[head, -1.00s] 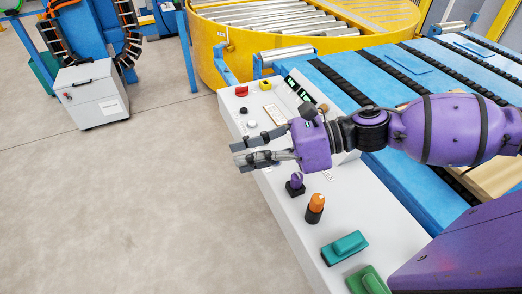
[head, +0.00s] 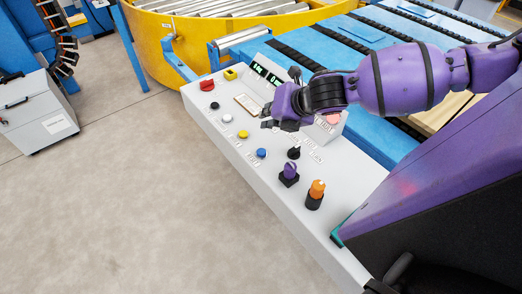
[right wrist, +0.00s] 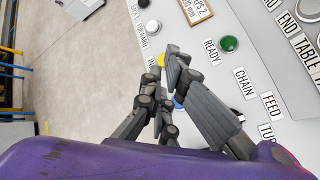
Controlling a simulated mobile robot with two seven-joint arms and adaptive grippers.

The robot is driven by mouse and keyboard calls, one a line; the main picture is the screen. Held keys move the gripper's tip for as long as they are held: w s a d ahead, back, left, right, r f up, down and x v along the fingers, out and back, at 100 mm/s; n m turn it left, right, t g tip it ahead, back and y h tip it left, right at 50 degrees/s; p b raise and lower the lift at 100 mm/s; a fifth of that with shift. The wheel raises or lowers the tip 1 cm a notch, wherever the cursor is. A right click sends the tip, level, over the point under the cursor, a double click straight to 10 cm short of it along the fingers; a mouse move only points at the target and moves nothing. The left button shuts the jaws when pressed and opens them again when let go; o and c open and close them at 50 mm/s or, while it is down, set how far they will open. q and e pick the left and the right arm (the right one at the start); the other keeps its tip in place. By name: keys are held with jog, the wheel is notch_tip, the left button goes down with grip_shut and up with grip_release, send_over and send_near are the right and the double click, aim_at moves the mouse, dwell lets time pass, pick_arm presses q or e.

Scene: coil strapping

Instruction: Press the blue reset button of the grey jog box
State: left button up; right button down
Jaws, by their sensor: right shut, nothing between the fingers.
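A blue button (head: 261,153) sits on the top of a light grey control console (head: 235,135), between a yellow button and a black knob. My right gripper (head: 267,119) is shut and empty over the console, behind and above the blue button and apart from it in the head view. In the right wrist view the gripper's dark fingers (right wrist: 168,62) point across the panel, and a sliver of the blue button (right wrist: 178,103) shows between them; the rest is hidden. I cannot make out a label naming it reset. My left gripper is not in view.
Close by are a yellow button (head: 243,134), a black knob (head: 294,153), a purple knob (head: 289,173) and an orange-topped knob (head: 315,194). A green button (right wrist: 229,43) shows by the fingers. A grey cabinet (head: 38,112) stands left; the floor between is clear.

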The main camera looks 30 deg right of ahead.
jog(key=b, duration=0.2)
send_over(261, 152)
jog(key=w+d, duration=0.1)
jog(key=d, duration=0.1)
notch_tip(261, 152, down, 7)
jog(key=shift+f+b, duration=0.4)
jog(key=shift+f, duration=0.55)
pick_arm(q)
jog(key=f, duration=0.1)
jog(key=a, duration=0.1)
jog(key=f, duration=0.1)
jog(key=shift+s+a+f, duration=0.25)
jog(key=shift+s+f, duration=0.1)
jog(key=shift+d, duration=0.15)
pick_arm(e)
jog(key=shift+f, duration=0.1)
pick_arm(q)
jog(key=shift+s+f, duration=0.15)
pick_arm(e)
jog(key=shift+f, duration=0.3)
